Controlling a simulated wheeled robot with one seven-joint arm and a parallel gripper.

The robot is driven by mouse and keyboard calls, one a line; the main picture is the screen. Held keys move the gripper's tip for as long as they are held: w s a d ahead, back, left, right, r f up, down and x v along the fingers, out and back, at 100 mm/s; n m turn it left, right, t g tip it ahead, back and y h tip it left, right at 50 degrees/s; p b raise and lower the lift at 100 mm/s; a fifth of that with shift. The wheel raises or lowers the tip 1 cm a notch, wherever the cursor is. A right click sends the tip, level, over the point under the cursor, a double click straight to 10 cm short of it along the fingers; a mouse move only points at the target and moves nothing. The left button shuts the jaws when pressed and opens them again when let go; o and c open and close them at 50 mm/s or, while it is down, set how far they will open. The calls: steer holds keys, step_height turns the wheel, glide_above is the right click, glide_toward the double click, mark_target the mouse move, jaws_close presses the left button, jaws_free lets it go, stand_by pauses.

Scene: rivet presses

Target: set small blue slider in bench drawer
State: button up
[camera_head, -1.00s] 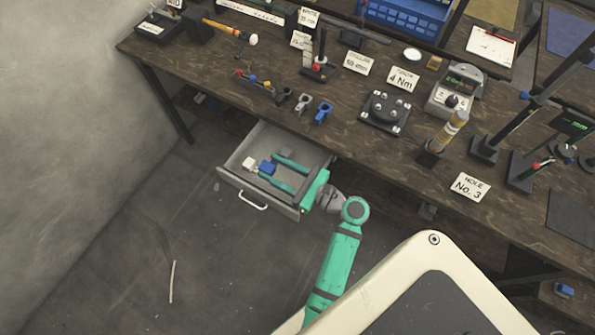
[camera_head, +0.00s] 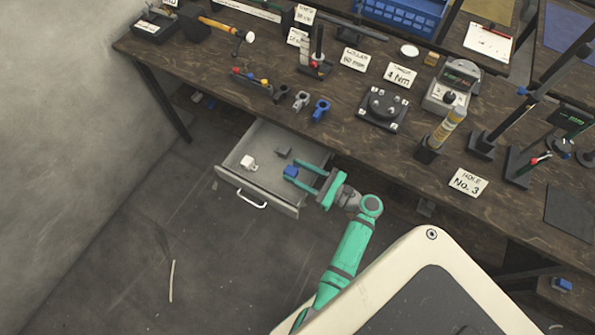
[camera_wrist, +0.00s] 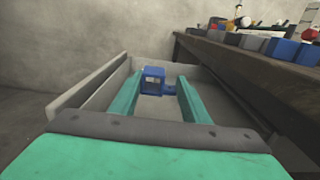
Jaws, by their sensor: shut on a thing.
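The small blue slider (camera_head: 291,172) is between the fingertips of my gripper (camera_head: 297,174), over the open bench drawer (camera_head: 228,177). In the wrist view the slider (camera_wrist: 153,78) shows at the far end of the two green fingers, with the drawer walls (camera_wrist: 92,90) around it. My gripper (camera_wrist: 158,88) is shut on it. I cannot tell how high the slider is above the drawer floor. A white piece (camera_head: 249,163) and a dark grey piece (camera_head: 284,152) lie in the drawer, to the left of and behind the slider.
The drawer sticks out from under the dark wooden bench (camera_head: 345,125). Grey, white and blue parts (camera_head: 320,109) stand near the bench's front edge above it. A black fixture plate (camera_head: 383,107) and a sign for hole No. 3 (camera_head: 467,182) are further right. The floor left of the drawer is mostly clear.

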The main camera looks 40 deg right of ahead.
steer(key=shift+f, duration=0.6)
steer(key=o, duration=1.1)
steer(key=shift+f, duration=0.1)
steer(key=shift+s+r, duration=0.2)
steer(key=shift+r, duration=0.45)
steer(key=v, duration=1.1)
steer(key=shift+s+d, duration=0.2)
steer(key=shift+s, duration=0.05)
